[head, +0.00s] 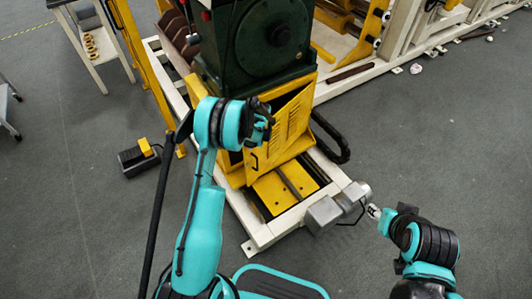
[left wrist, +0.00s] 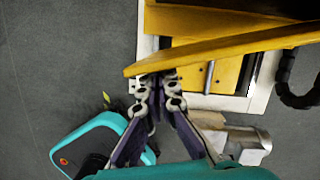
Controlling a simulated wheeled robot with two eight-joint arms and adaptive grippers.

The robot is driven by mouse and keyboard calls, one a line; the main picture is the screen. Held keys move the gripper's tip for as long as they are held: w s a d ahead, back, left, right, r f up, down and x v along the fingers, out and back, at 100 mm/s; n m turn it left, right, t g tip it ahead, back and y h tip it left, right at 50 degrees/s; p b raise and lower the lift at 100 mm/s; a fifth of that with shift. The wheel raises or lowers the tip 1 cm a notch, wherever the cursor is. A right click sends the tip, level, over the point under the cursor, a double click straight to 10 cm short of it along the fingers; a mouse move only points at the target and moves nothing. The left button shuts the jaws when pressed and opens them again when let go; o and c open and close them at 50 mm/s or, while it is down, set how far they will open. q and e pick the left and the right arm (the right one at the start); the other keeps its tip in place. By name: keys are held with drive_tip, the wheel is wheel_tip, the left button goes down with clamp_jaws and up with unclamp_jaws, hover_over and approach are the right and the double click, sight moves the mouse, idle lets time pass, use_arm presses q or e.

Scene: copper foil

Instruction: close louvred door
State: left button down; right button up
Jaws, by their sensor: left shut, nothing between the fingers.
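The yellow louvred door (head: 287,126) is on the front of the yellow cabinet under the dark green machine. It stands ajar. In the left wrist view the door (left wrist: 225,44) is a slanted yellow panel seen from above, its left end away from the cabinet (left wrist: 180,22). My left gripper (head: 264,118) is in front of the door's upper left part. In the left wrist view its fingers (left wrist: 157,80) are shut and empty, their tips at the door's left end; contact is unclear. My right gripper (head: 374,212) is low at the right, beside a grey motor; its opening is unclear.
A white base frame (head: 262,238) with a grey motor (head: 325,213) lies below the door. A black hose (head: 334,143) curves at the right. A black pedal box (head: 137,159) is on the floor at left. The grey floor is otherwise mostly clear.

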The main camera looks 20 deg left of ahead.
use_arm(q)
drive_tip(key=w+a, duration=0.3)
drive_tip(key=a, duration=0.5)
drive_tip(key=shift+w+a, duration=0.2)
drive_tip(key=shift+w, duration=0.05)
